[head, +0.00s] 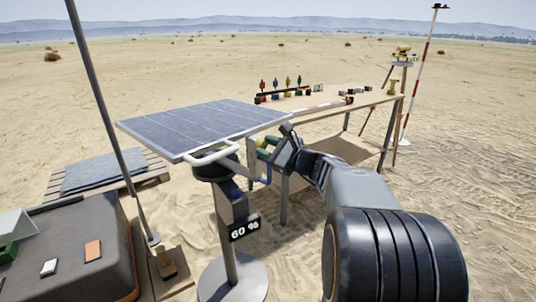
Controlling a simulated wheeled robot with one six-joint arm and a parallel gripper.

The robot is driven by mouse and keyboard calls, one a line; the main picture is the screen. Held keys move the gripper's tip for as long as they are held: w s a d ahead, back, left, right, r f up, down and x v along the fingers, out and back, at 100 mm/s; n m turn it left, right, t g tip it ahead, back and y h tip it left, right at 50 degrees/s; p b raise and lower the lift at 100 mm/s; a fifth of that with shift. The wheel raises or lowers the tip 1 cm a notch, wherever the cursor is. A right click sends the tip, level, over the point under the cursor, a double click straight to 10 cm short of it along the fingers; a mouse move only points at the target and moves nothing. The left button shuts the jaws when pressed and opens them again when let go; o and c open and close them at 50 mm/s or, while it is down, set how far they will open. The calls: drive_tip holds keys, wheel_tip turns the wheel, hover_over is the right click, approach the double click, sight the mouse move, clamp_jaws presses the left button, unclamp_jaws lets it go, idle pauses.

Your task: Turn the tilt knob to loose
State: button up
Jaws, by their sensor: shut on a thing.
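The solar panel (205,125) sits tilted on a grey post (230,252) with a round base, in the middle of the head view. A white handle (211,154) runs along its near edge. My gripper (261,160) reaches in from the right, beside the mount under the panel's near right corner. It is shut on what appears to be the tilt knob, at the right side of the mount. The knob is mostly hidden by the gripper, and its setting cannot be read. Small green, yellow and blue parts show there.
A wooden table (374,104) with small coloured items and a red-white bar stands behind my arm. A large dark case (62,248) is at the lower left, with a slanted grey pole (108,115) beside it. A pallet (148,178) lies behind. Open sand surrounds these.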

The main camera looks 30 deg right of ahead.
idle(0.4)
drive_tip(key=o, duration=0.9)
drive_tip(key=p+v, duration=0.1)
drive_tip(key=v, duration=1.2)
drive_tip(key=shift+s+d, duration=0.15)
drive_tip(key=shift+s, duration=0.2)
drive_tip(key=shift+r+p, duration=0.1)
drive_tip(key=shift+p, duration=0.2)
